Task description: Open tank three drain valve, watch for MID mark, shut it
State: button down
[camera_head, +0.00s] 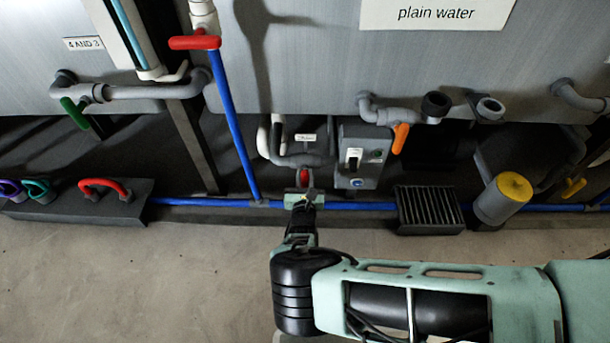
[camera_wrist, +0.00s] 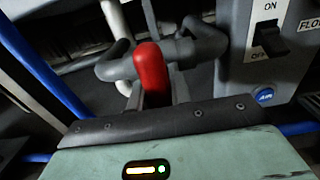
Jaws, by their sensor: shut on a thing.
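A red valve handle (camera_head: 304,177) hangs at a grey pipe (camera_head: 300,160) below the grey tank (camera_head: 320,60). In the wrist view the red handle (camera_wrist: 151,68) stands in front of the pipe (camera_wrist: 200,45), its lower end between my fingers. My gripper (camera_head: 304,190) is shut on this handle; its fingers also show in the wrist view (camera_wrist: 156,98). A small label (camera_head: 305,137) above the pipe is too small to read. A sight tube (camera_head: 128,30) with teal content is at the upper left; no MID mark is legible on it.
A grey switch box (camera_head: 361,160) stands close right of my gripper. Other valves have a green handle (camera_head: 75,113), a red T-handle (camera_head: 195,42) and an orange handle (camera_head: 400,138). A blue pipe (camera_head: 355,206) runs low along the wall. Floor at left front is clear.

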jog(key=shift+f, duration=0.1)
jog(key=c, duration=1.3)
grip_release()
jog(key=shift+s, duration=0.1)
jog(key=s+p, duration=0.1)
jog(key=s, duration=0.4)
jog(key=s+p, duration=0.1)
jog(key=s, duration=0.5)
jog(key=s+p, duration=0.1)
jog(key=s, duration=0.5)
jog(key=shift+s+a+p, duration=0.15)
jog(key=shift+a+p, duration=0.15)
jog(key=shift+p, duration=0.05)
